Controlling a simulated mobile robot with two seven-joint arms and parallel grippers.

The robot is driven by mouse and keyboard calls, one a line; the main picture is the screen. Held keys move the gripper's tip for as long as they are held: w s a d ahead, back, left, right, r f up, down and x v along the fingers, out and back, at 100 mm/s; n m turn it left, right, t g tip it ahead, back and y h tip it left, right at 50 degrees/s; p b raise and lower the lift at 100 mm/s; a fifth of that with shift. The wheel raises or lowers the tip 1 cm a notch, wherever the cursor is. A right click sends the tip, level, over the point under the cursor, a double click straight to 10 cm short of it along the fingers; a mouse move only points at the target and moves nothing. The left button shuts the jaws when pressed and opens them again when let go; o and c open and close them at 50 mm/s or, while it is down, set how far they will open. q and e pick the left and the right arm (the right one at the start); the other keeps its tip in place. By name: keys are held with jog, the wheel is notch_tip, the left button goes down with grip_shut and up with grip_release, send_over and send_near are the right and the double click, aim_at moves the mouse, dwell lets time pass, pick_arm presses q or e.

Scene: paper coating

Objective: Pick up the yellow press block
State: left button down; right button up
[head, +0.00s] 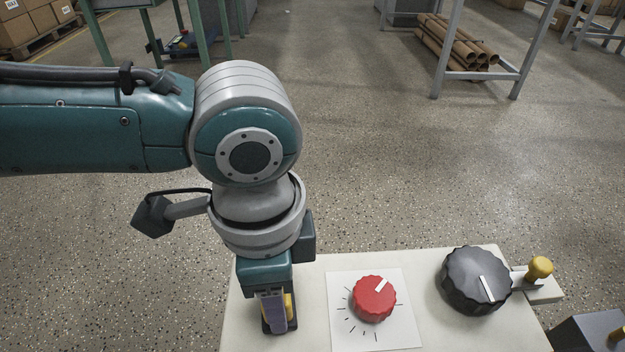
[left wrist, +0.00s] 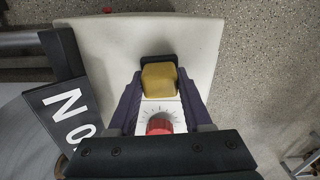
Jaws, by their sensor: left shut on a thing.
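The yellow press block (left wrist: 159,79) is between the two fingers of my left gripper (left wrist: 158,92) in the left wrist view. The fingers are shut on its sides. In the head view my left gripper (head: 278,312) points down at the left end of the pale table, and only a strip of the yellow block (head: 289,307) shows beside a finger. A dark base (left wrist: 158,59) shows at the block's far edge. Whether the block is lifted off it cannot be told. My right gripper is in neither view.
On the pale table (head: 310,275), a red knob (head: 374,299) sits on a white dial sheet (head: 403,333) right of the gripper. A large black knob (head: 474,281) and a yellow-topped lever (head: 540,268) stand farther right. A dark box (head: 585,333) is at the lower right.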

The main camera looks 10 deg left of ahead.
pick_arm(q)
notch_tip(320, 180, up, 20)
jog(key=p, duration=0.9)
